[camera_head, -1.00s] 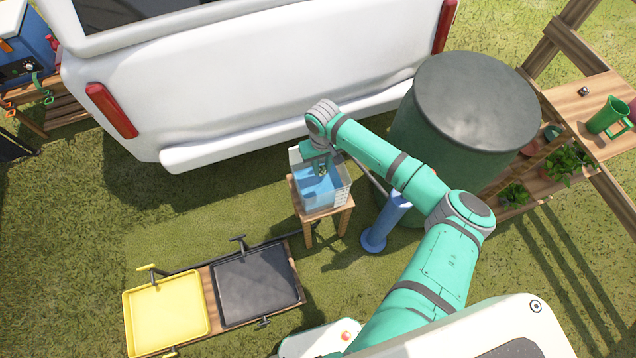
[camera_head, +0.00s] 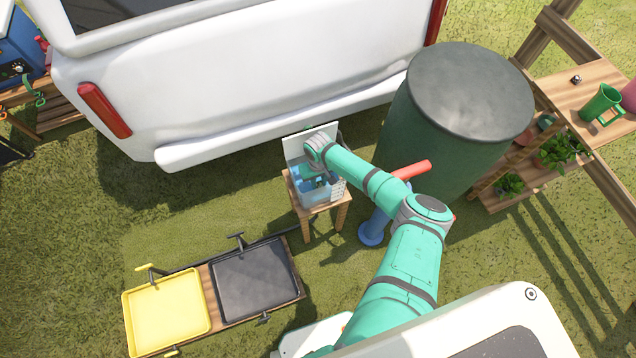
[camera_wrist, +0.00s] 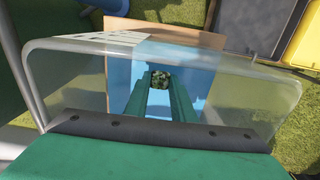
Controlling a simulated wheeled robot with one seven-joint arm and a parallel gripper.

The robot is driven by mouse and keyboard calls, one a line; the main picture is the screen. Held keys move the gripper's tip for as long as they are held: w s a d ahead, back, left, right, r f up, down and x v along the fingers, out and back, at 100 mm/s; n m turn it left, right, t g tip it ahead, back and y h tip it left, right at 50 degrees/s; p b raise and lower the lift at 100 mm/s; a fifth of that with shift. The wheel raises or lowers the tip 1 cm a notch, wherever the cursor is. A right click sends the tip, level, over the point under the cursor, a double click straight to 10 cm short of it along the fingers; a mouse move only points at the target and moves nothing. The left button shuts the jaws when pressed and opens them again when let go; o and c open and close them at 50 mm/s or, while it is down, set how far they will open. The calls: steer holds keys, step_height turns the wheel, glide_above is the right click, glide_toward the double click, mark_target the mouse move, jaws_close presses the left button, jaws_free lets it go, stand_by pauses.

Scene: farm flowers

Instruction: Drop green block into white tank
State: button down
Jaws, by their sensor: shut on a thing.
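The white tank (camera_head: 338,192) has clear and white sides and blue inside. It stands on a small wooden stool (camera_head: 341,212) in the middle of the head view; its blue inside also shows in the wrist view (camera_wrist: 205,80). My gripper (camera_wrist: 160,84) points down over the tank's blue inside. Its two green fingers are shut on a small mottled green block (camera_wrist: 160,77) at their tips. In the head view my wrist hides most of the gripper and the block. I cannot tell how far the block is above the bottom.
A large dark green barrel (camera_head: 468,100) stands right of the tank, with a blue post with a red handle (camera_head: 412,170) between. A white vehicle (camera_head: 230,70) is behind. Black (camera_head: 255,283) and yellow (camera_head: 167,307) trays lie at front left. Grass is open between.

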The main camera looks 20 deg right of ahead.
steer(key=shift+f, duration=0.4)
steer(key=shift+f, duration=0.35)
steer(key=shift+f, duration=0.2)
steer(key=c, duration=1.5)
jaws_free()
steer(key=shift+w, duration=0.1)
